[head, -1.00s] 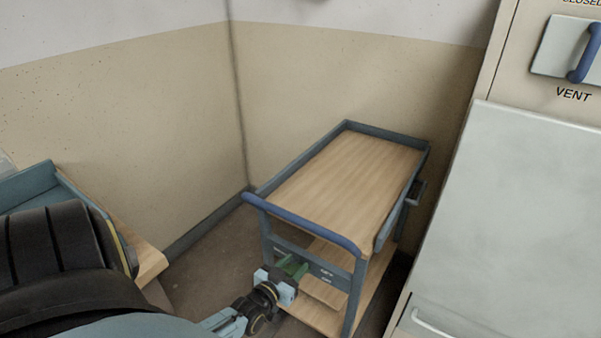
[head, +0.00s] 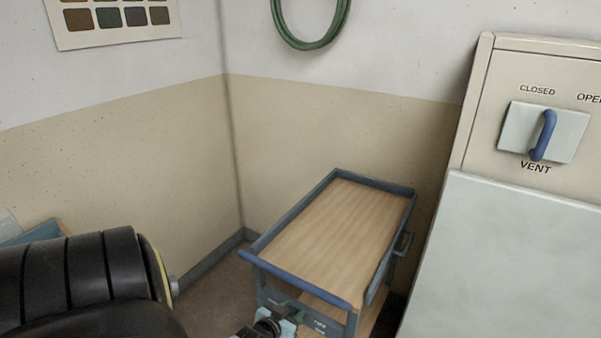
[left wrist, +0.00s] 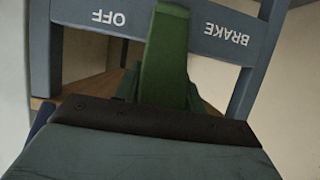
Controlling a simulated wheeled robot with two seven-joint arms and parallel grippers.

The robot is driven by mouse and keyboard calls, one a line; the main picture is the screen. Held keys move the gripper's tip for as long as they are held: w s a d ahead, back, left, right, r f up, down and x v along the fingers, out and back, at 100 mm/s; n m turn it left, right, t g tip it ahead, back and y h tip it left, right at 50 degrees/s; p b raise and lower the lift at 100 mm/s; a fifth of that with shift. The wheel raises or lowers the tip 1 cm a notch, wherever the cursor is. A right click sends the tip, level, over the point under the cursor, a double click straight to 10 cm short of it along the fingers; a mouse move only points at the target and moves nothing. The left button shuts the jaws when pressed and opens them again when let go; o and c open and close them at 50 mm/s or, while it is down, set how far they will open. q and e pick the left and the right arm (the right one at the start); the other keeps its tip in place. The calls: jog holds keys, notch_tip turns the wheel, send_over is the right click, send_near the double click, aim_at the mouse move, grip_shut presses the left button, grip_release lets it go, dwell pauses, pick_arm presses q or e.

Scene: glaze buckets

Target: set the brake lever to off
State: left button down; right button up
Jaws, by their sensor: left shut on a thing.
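The cart (head: 335,225) stands in the corner, with its blue push handle (head: 300,280) towards me. My left gripper (head: 301,316) is at the cart's near end, below the handle and low in the head view. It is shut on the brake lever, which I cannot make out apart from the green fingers. In the left wrist view, a green finger (left wrist: 165,60) reaches to the grey rail (left wrist: 190,28) between the upside-down words OFF and BRAKE. The lever's exact position is hidden. My right gripper is not in view.
A pale cabinet (head: 520,260) stands close on the right of the cart, with a blue-handled VENT lever (head: 543,135) on its panel. Walls close in the cart's back and left. A green hose (head: 315,40) hangs above. Some bare floor shows left of the cart.

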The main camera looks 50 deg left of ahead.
pick_arm(q)
jog(key=shift+w+a+r, duration=0.25)
jog(key=shift+w+r, duration=0.15)
jog(key=shift+w, duration=0.15)
jog(key=shift+w+a, duration=0.1)
jog(key=shift+w, duration=0.2)
jog(key=shift+w+a, duration=0.15)
jog(key=shift+w, duration=0.4)
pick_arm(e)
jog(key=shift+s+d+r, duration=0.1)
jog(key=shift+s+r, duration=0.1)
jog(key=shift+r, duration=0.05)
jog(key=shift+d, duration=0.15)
pick_arm(q)
jog(key=shift+f, duration=0.15)
dwell(0.6)
jog(key=c, duration=1.1)
grip_release()
jog(key=shift+o, duration=1.3)
jog(key=shift+w, duration=0.1)
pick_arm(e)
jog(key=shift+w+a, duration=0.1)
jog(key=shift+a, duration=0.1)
